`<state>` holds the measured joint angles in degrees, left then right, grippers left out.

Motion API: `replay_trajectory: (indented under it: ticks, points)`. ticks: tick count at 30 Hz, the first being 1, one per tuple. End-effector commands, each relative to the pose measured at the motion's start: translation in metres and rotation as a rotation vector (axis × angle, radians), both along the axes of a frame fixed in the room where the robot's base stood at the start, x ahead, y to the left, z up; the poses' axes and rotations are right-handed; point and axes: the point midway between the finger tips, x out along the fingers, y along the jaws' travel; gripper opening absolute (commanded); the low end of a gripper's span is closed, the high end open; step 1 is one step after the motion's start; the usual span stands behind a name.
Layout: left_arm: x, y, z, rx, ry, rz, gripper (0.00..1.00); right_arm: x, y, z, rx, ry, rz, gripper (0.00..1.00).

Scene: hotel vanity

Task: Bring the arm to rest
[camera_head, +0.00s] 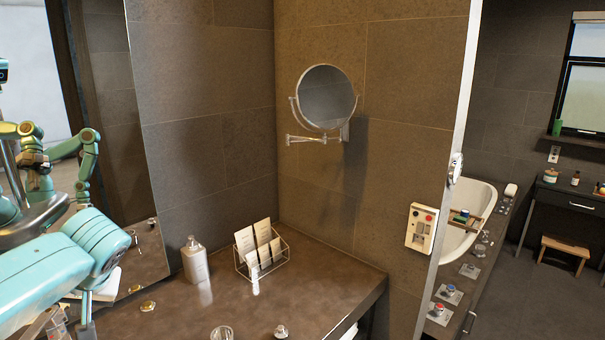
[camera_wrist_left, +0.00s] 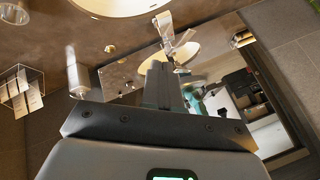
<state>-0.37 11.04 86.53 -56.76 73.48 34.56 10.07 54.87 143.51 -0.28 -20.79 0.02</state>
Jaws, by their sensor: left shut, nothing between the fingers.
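My left arm (camera_head: 65,262) comes in from the left edge in the head view, teal and bent over the left end of the vanity counter (camera_head: 180,310). Its gripper is hard to make out there, low at the left edge. In the left wrist view my left gripper (camera_wrist_left: 160,72) shows as two grey fingers close together. It is shut and holds nothing. It points toward the faucet (camera_wrist_left: 168,30) and the wall mirror, with no clear contact. My right gripper is not in view.
A white bottle (camera_head: 195,260) and a wire rack with cards (camera_head: 262,268) stand on the counter. Small knobs and a glass (camera_head: 221,333) are near its front. A large mirror (camera_head: 115,130) at the left reflects my body. A round mirror (camera_head: 327,97) juts from the wall.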

Motion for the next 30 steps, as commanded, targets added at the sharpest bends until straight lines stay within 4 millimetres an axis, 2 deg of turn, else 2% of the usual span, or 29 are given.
replay_trajectory:
  ticks: [1, 11, 17, 20, 23, 24, 27, 30]
  points:
    - [0.000, 0.000, 0.000, 0.000, 0.000, 0.000, 0.00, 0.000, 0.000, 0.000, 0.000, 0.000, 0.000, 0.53]
    - [0.025, -0.043, -0.084, -0.129, 0.088, -0.183, 0.00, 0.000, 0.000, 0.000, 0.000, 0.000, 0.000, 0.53]
    - [0.029, -0.086, -0.153, -0.255, 0.147, -0.307, 0.00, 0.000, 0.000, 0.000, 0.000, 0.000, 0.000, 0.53]
    - [0.024, -0.118, -0.200, -0.352, 0.182, -0.379, 0.00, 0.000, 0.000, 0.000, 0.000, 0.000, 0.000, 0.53]
    - [0.005, -0.161, -0.262, -0.493, 0.220, -0.449, 0.00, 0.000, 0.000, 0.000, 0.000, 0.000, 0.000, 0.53]
    - [-0.007, -0.180, -0.287, -0.559, 0.231, -0.468, 0.00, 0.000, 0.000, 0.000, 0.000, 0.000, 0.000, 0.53]
    - [-0.043, -0.224, -0.341, -0.707, 0.243, -0.485, 0.00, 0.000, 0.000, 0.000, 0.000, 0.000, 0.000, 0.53]
    - [-0.082, -0.257, -0.382, -0.819, 0.240, -0.461, 0.00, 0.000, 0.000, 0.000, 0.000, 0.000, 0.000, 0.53]
